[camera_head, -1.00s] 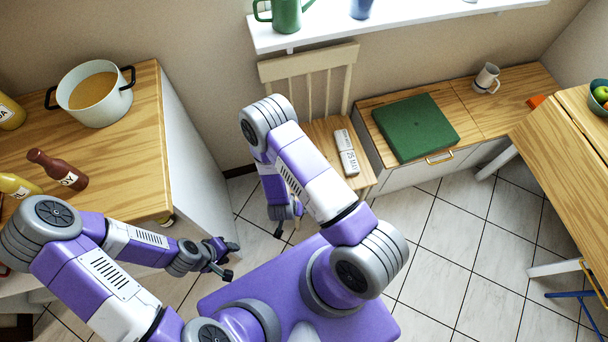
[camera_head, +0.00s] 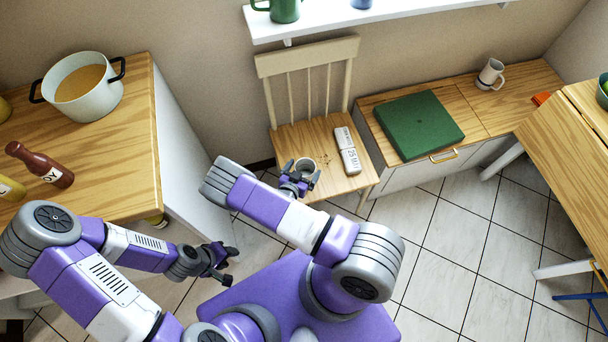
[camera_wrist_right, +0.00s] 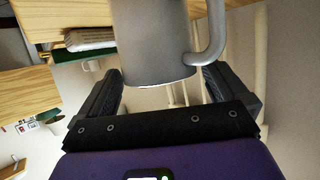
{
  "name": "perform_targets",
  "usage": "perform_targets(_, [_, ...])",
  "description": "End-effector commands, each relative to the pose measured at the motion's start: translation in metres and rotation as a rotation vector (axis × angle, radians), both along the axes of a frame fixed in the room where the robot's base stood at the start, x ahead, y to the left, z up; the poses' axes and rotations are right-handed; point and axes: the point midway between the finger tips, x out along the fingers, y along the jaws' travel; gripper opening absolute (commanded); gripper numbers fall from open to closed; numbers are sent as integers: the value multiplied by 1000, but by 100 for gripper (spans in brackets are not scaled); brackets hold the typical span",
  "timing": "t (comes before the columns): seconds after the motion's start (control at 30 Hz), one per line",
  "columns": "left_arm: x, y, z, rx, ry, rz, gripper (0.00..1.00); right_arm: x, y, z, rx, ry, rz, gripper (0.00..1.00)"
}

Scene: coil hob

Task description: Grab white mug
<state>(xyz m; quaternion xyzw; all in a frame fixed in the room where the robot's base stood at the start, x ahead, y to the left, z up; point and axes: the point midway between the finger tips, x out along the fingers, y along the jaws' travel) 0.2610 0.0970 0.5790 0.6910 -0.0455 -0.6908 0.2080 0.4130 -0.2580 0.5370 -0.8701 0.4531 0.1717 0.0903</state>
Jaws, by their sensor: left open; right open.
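A second white mug (camera_head: 490,74) with a handle stands on the low wooden bench at the back right. My left gripper (camera_head: 222,264) is open and empty beside the left counter.
The wooden chair (camera_head: 285,140) also holds a pale labelled box (camera_head: 347,151) right of the near mug. A green box (camera_head: 418,125) lies on the bench (camera_head: 480,105). A pot (camera_head: 85,88) and bottles stand on the left counter (camera_head: 120,150). A table (camera_head: 565,145) stands at right.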

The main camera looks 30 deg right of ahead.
Motion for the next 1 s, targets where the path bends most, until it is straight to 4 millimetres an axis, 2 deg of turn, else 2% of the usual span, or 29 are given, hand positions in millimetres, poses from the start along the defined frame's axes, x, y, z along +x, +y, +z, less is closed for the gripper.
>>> perform_targets(0.13, [0,0,-5,0,0,0,43,7,-11,-7,1,2,0,100])
perform_targets(0.37, [0,0,-5,0,0,0,43,8,-12,-7,1,2,0,100])
perform_targets(0.47, [0,0,-5,0,0,0,43,8,-12,-7,2,2,0,88])
perform_targets(0.87, [0,0,-5,0,0,0,43,8,-12,-7,1,3,1,26])
perform_targets(1.0, [0,0,-5,0,0,0,43,8,-12,-6,1,1,1,24])
